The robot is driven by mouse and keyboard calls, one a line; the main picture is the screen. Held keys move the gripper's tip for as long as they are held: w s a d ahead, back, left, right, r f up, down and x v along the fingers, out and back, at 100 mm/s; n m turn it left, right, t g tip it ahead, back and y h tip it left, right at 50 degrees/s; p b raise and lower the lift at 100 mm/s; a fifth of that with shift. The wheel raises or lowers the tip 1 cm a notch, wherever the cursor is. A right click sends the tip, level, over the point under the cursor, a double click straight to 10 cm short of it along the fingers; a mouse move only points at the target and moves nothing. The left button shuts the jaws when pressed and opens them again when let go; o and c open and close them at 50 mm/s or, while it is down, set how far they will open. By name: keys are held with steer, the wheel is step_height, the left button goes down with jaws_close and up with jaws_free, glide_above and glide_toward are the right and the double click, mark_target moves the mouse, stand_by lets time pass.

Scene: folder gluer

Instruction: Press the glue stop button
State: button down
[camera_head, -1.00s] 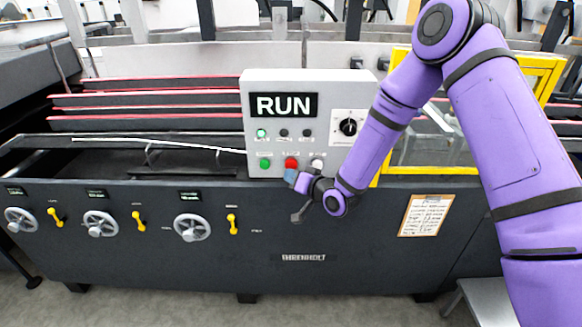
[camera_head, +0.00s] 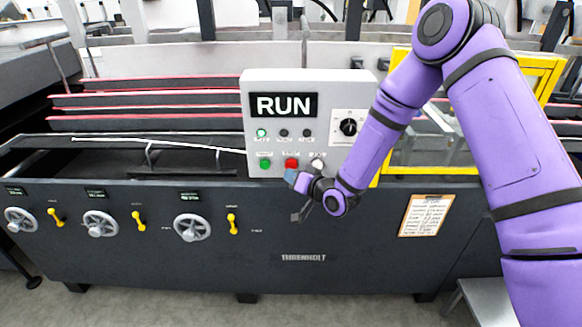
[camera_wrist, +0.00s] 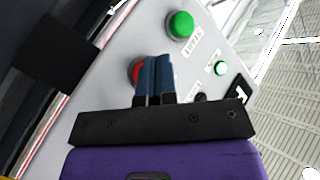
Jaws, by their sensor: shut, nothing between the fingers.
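The grey control panel (camera_head: 262,145) stands on the machine's front edge. Its lower row holds a green button (camera_head: 265,163), a red button (camera_head: 291,163) and a white button (camera_head: 317,165). Their labels are too small to read in the head view. My gripper (camera_head: 290,176) is shut and empty, with its blue fingertips just below the red button. In the wrist view my gripper's fingers (camera_wrist: 156,62) hide part of the red button (camera_wrist: 137,71). The green button (camera_wrist: 180,24) is clear above. I cannot tell whether the fingertips touch the red button.
A RUN display (camera_head: 284,105) is lit above a row of lamps, with the green lamp (camera_head: 261,133) lit. A rotary knob (camera_head: 348,127) sits at the panel's right. A yellow-framed guard (camera_head: 548,75) stands behind my arm. Handwheels and yellow levers line the machine's front.

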steer(key=shift+w, duration=0.1)
steer(key=shift+w, duration=0.3)
steer(key=shift+w, duration=0.5)
stand_by(0.8)
steer(key=shift+s, duration=0.95)
steer(key=s, duration=0.5)
steer(key=shift+a, duration=0.1)
stand_by(0.3)
steer(key=shift+r, duration=0.1)
stand_by(0.4)
